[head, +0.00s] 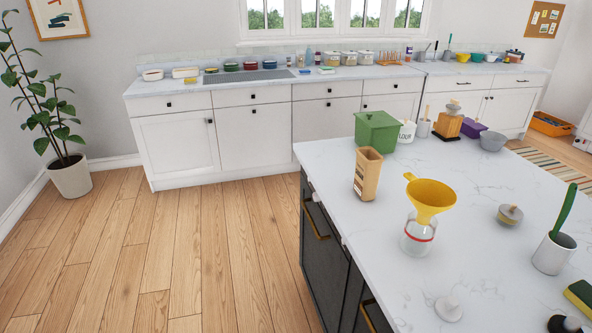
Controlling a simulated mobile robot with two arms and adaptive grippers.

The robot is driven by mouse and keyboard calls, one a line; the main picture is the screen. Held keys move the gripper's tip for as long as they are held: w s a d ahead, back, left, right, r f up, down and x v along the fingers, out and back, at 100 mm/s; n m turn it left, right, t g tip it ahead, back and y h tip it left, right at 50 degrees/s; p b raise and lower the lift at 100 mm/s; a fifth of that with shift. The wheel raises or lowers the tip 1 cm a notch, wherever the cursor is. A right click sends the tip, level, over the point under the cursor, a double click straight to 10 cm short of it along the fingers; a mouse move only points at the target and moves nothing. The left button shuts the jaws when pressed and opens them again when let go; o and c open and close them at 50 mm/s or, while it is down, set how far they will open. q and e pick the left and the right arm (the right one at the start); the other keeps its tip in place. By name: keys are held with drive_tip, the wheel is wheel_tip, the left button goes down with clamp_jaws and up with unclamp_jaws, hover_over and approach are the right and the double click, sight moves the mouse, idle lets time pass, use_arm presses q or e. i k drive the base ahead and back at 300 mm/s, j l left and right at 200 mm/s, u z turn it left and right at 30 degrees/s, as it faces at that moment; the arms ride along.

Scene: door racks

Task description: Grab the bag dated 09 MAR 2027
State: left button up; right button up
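A brown, upright, open-topped bag (366,177) stands near the left edge of the island's white marble top in the head view. Its side carries a dark printed label that is too small to read, so I cannot tell its date. No other bag is clear to me in this view. Neither of my grippers is in view.
A green box (377,133) stands just behind the bag. A yellow funnel (431,197) sits in a glass jar (417,238) in front of it to the right. A wooden grinder (449,124), purple box (473,128) and grey bowl (492,141) stand further back. Floor (210,245) left is clear.

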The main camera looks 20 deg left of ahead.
sight(369, 162)
drive_tip(key=i+j+z, duration=0.15)
drive_tip(key=j+z, duration=0.3)
drive_tip(key=i+j+z, duration=0.15)
drive_tip(key=z, duration=0.35)
drive_tip(key=j, duration=0.1)
